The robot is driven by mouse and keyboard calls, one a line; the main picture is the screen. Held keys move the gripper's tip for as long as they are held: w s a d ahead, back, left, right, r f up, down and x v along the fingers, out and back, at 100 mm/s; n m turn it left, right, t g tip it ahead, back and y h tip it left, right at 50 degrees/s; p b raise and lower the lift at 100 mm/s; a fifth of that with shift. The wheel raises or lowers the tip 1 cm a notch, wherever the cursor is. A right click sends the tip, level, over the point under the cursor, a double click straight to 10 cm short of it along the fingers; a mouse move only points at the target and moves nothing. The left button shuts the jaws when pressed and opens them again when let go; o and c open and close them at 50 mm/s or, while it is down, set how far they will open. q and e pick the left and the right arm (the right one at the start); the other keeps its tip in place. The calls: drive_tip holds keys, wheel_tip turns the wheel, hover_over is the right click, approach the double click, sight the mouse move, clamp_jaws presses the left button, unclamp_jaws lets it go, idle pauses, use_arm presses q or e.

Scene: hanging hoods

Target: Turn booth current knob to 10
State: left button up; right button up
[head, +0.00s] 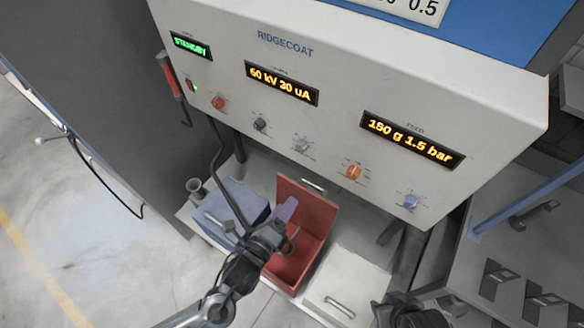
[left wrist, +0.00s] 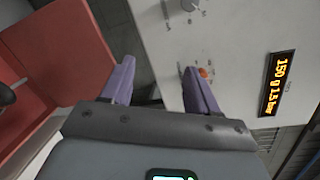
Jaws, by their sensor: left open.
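The booth's control panel (head: 330,100) carries a row of knobs: red (head: 218,102), dark grey (head: 260,124), light grey (head: 302,146), orange (head: 353,172) and blue (head: 411,202). Their labels are too small to read, so I cannot tell which is the current knob. My left gripper (head: 291,222) is open and empty, below the panel and apart from the knobs. In the left wrist view its purple fingers (left wrist: 158,68) point toward the panel; the light grey knob (left wrist: 189,5) and orange knob (left wrist: 204,73) lie beyond.
A red open bin (head: 318,212) stands below the panel beside a blue-grey box (head: 235,205). A green display (head: 191,46) reads "STANDBY"; another display (head: 412,140) reads "150 g 1.5 bar". A dark part of my right arm shows at the bottom edge.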

sight(300, 149)
use_arm(q)
drive_tip(key=w+a+r+m+t+h+b, duration=0.1)
drive_tip(key=w+a+r+m+b, duration=0.1)
drive_tip(key=w+r, duration=0.35)
drive_tip(key=p+x, duration=0.1)
drive_tip(key=x, duration=0.6)
drive_tip(key=p+x, duration=0.1)
drive_tip(key=x, duration=0.3)
drive_tip(key=shift+d+f+p, duration=0.15)
drive_tip(key=shift+f+p, duration=0.15)
drive_tip(key=shift+f, duration=0.05)
drive_tip(key=shift+c, duration=0.4)
drive_tip(key=c, duration=1)
